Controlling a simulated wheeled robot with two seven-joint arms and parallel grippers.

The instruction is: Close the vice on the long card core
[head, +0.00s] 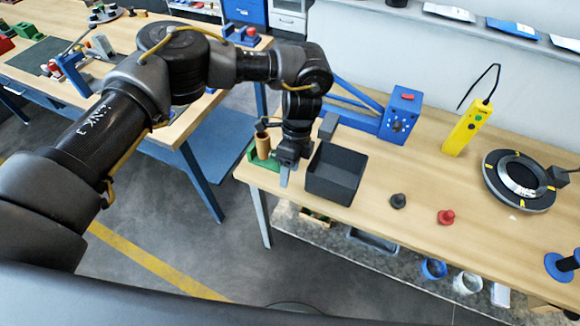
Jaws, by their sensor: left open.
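A small green vice (253,158) stands at the left end of the near workbench. A tan card core (263,146) stands upright at it, partly hidden by my left arm. I cannot tell how tightly the jaws sit around the core. My left gripper (287,177) points down just to the right of the vice and core, between them and a black bin. It is open, and I see nothing held in it. My right gripper is not in view.
The open black bin (336,174) is close to my left gripper's right. Behind it is a blue machine (400,115). A black knob (398,201), red knob (446,217), yellow control box (467,128) and black ring (520,181) are farther right.

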